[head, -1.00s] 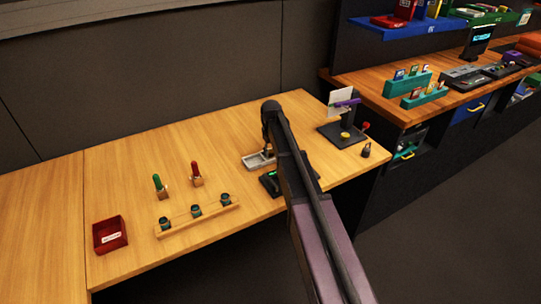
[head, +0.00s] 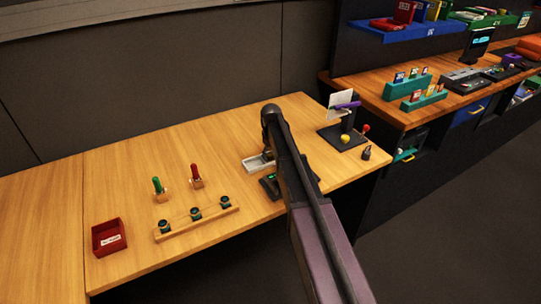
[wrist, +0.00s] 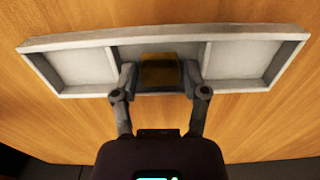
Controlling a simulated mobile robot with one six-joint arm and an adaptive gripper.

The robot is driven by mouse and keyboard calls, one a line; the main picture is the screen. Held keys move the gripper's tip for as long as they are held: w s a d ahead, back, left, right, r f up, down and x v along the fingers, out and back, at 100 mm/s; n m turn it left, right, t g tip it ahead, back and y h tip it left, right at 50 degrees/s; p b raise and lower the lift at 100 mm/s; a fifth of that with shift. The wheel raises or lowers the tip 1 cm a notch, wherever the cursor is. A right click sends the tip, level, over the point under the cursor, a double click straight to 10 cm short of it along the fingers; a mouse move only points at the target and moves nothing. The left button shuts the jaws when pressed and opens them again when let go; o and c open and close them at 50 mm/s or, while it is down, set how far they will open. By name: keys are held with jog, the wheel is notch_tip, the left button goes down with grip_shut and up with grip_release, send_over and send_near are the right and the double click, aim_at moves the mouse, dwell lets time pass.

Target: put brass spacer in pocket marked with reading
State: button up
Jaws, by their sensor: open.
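The brass spacer (wrist: 160,72) is a yellow-brown block in the wrist view, in the middle pocket of a pale grey tray (wrist: 75,41) with three pockets. I cannot tell for certain whether it rests on the pocket floor. My gripper (wrist: 160,80) is open, with one finger on each side of the spacer, inside or just over the middle pocket. The left and right pockets look empty. In the head view the tray (head: 253,165) is partly hidden behind my arm, and the spacer and fingertips are hidden. No pocket markings are readable.
Left are a wooden rack (head: 180,222), a red box (head: 108,237), and green (head: 158,187) and red (head: 196,175) upright tools. A black stand (head: 342,137) is right.

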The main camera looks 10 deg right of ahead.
aim_at(271, 155)
jog(key=shift+r, duration=0.15)
notch_tip(271, 155, up, 12)
jog(key=p, duration=1.2)
dwell(0.6)
jog(key=s+m, duration=0.3)
jog(key=s, duration=2.6)
jog(key=shift+a+m, duration=0.15)
jog(key=shift+m, duration=0.15)
